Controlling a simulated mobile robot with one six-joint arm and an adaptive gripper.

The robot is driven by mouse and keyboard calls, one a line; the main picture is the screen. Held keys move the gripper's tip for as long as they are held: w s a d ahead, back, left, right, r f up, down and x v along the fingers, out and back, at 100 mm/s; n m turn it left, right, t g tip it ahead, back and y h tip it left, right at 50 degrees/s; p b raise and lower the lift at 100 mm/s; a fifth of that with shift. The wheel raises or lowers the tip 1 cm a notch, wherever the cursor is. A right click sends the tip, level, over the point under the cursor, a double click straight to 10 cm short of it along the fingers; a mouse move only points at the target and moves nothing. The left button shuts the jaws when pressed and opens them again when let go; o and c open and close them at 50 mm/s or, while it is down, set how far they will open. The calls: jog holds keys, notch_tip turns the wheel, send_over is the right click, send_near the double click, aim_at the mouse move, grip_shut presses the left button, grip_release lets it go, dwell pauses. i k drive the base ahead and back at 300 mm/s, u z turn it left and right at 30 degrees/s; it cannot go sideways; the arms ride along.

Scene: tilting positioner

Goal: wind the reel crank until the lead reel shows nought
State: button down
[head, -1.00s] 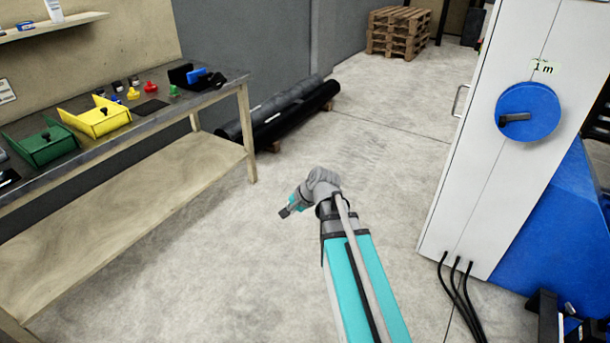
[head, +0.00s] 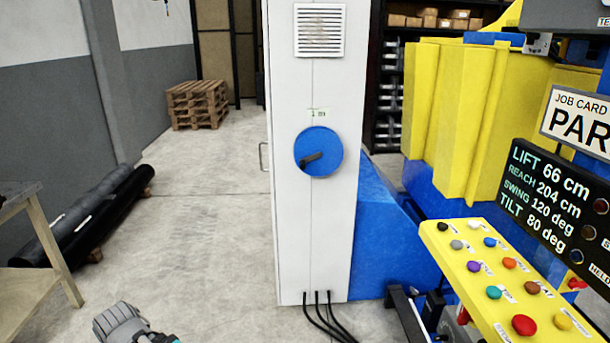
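The lead reel is a blue disc (head: 327,143) on the front of a white cabinet. Its dark crank handle (head: 313,158) lies left of and below the disc's centre. A small label (head: 318,113) above the disc reads "1 m". A grey part of my arm shows at the bottom left edge of the head view, well apart from the reel.
The white cabinet (head: 295,225) stands mid-view, with black cables (head: 325,318) at its foot. A yellow button panel (head: 470,262) and a dark readout board (head: 552,200) are at right. A workbench (head: 40,235) and black rolls (head: 85,220) are at left. Open floor lies between.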

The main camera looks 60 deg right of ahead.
aim_at(306, 159)
jog(key=k, duration=0.5)
jog(key=z, duration=0.85)
jog(key=i, duration=0.75)
jog(key=u, duration=0.15)
